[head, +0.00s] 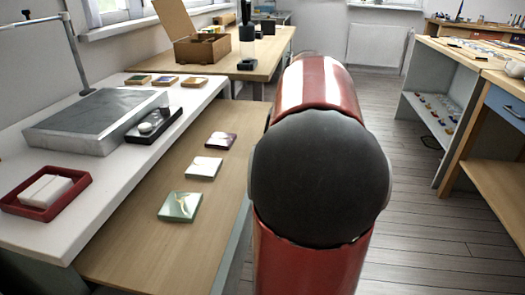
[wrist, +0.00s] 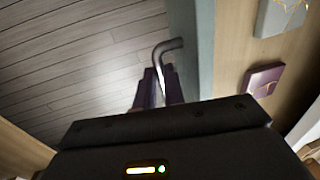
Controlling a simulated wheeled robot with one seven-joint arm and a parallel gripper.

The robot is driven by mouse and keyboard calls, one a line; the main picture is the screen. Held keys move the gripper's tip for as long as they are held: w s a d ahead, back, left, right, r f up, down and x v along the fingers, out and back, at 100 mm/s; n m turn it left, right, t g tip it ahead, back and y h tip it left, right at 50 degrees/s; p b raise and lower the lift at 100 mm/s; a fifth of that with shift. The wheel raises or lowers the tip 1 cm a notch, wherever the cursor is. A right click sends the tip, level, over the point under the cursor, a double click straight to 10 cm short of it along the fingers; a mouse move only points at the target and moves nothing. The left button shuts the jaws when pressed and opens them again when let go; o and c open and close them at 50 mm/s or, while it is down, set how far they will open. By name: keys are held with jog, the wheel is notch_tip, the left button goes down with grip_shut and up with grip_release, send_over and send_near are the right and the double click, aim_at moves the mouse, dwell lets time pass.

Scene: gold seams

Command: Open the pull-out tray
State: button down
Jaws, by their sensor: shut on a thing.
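The pull-out tray (head: 140,240) shows in the head view as a light wooden board standing well out from under the white worktop (head: 55,228). It carries a green tile (head: 180,207), a white tile (head: 203,167) and a dark purple tile (head: 220,141). In the wrist view the tray (wrist: 228,75) is on the right, with its grey-blue front edge (wrist: 192,30). A bent grey metal handle (wrist: 170,45) is at that edge. My gripper (wrist: 158,88) is shut on the handle between its purple fingers. In the head view my red and black arm hides the gripper.
The worktop holds a grey slab (head: 90,120), a red tray (head: 50,210) with white blocks, a small black tray (head: 153,125) and several tiles. A wooden table (head: 250,67) stands behind. Benches (head: 495,115) stand on the right. The plank floor (head: 430,225) between is clear.

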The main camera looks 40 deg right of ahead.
jog(key=shift+s+d, duration=0.5)
jog(key=shift+s, duration=0.1)
jog(key=c, duration=1.5)
grip_release()
jog(key=shift+r, duration=0.15)
jog(key=r, duration=0.2)
jog(key=r+p, duration=0.1)
jog(key=r, duration=0.2)
jog(key=s+d+r, duration=0.1)
jog(key=r, duration=0.1)
jog(key=shift+s+r, duration=0.1)
jog(key=shift+r, duration=0.1)
